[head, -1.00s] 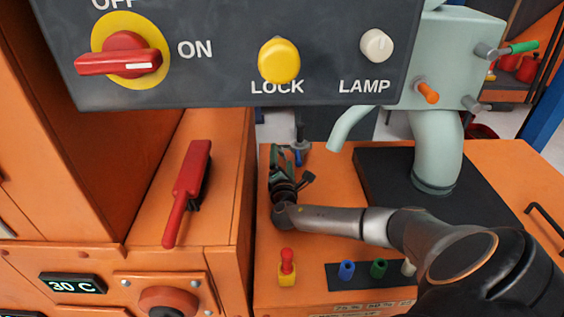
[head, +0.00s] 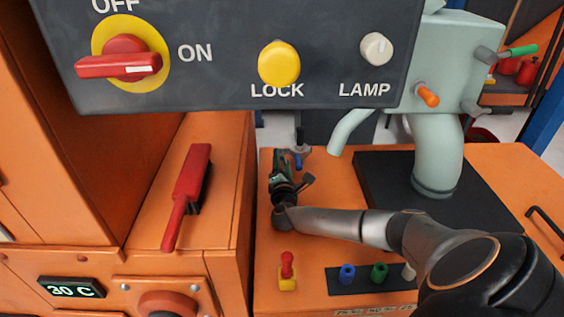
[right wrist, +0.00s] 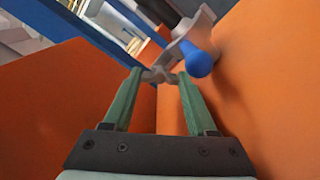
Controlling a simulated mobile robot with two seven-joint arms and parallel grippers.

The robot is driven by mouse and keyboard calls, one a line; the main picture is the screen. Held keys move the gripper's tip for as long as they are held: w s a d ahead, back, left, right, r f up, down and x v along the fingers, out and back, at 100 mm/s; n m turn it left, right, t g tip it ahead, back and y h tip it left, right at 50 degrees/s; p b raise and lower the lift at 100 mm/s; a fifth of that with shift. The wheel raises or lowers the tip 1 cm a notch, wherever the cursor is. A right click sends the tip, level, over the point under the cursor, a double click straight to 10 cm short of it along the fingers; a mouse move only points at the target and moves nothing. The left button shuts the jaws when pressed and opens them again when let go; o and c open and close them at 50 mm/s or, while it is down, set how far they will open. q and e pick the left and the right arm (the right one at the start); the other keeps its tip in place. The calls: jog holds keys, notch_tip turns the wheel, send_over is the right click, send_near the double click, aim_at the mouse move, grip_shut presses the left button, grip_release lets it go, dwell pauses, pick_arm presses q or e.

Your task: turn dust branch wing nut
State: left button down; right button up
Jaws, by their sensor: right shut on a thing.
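The wing nut (right wrist: 158,75) is a small grey winged piece between my right gripper's green fingertips in the right wrist view. My right gripper (right wrist: 158,78) is shut on it. A blue-tipped lever (right wrist: 200,62) on a grey fitting sits just right of the fingertips. In the head view my right gripper (head: 288,158) reaches to the far left edge of the orange bench, beside the blue lever (head: 298,161). The wing nut is too small and hidden to make out there. My left gripper is not in view.
A dark panel (head: 220,75) with a red switch, yellow LOCK knob and LAMP knob hangs in front. A red-handled brush (head: 188,190) lies on the orange housing at left. A pale green pipe (head: 437,155) stands right of my arm, and coloured pegs (head: 379,272) stand in front.

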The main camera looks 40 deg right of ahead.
jog(key=shift+c, duration=0.8)
